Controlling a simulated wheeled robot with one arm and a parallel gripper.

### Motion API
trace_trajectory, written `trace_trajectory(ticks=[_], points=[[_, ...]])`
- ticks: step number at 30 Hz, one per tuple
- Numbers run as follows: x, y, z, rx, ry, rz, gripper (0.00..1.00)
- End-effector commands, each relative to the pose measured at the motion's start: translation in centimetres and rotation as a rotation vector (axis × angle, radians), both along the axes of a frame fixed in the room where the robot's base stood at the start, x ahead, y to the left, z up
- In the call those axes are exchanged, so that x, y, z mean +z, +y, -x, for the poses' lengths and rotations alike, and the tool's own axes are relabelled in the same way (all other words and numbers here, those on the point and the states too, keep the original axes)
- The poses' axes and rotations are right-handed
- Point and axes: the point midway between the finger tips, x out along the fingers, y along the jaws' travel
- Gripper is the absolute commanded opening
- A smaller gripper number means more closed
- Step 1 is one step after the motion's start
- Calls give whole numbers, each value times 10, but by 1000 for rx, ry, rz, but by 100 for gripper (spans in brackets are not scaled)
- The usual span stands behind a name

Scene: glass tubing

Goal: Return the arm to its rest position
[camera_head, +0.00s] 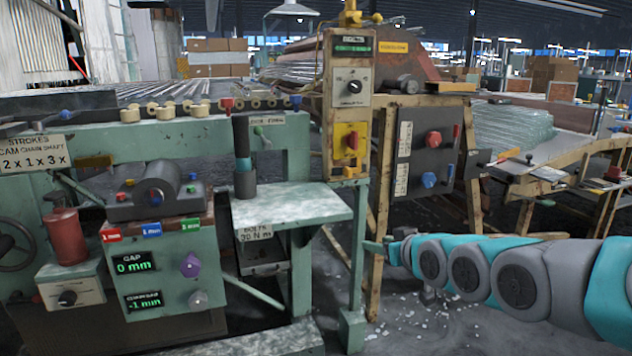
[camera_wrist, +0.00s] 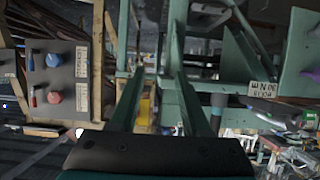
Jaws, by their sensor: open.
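My arm (camera_head: 520,275), teal and grey, reaches in from the right edge of the head view and stretches left, roughly level. My gripper (camera_head: 375,246) is at its left end, close in the picture to the green post (camera_head: 356,270) below the yellow control column. In the wrist view, my gripper (camera_wrist: 158,78) shows two teal fingers spread apart with nothing between them. Whether a finger touches the post cannot be told.
A green machine with a small shelf (camera_head: 290,204) stands left of my gripper. The yellow control column (camera_head: 347,100) rises above it. A dark switch panel (camera_head: 428,145) is behind my arm. A bench with glass tubing (camera_head: 510,130) is at the right. White shards litter the floor.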

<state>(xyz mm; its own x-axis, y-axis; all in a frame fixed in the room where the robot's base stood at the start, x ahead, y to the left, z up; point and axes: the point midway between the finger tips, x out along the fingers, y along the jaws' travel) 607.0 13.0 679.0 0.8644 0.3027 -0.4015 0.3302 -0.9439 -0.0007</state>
Motion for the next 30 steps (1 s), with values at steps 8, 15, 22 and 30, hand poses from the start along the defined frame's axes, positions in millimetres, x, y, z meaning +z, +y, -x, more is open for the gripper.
trace_trajectory(ticks=[8, 15, 22, 30], points=[[-58, 3, 115, -45, 444, 149, 48], [-92, -15, 273, -169, 919, 237, 48], [-92, -16, 384, -262, 1223, 233, 48], [-91, -13, 413, -288, 1306, 221, 48]])
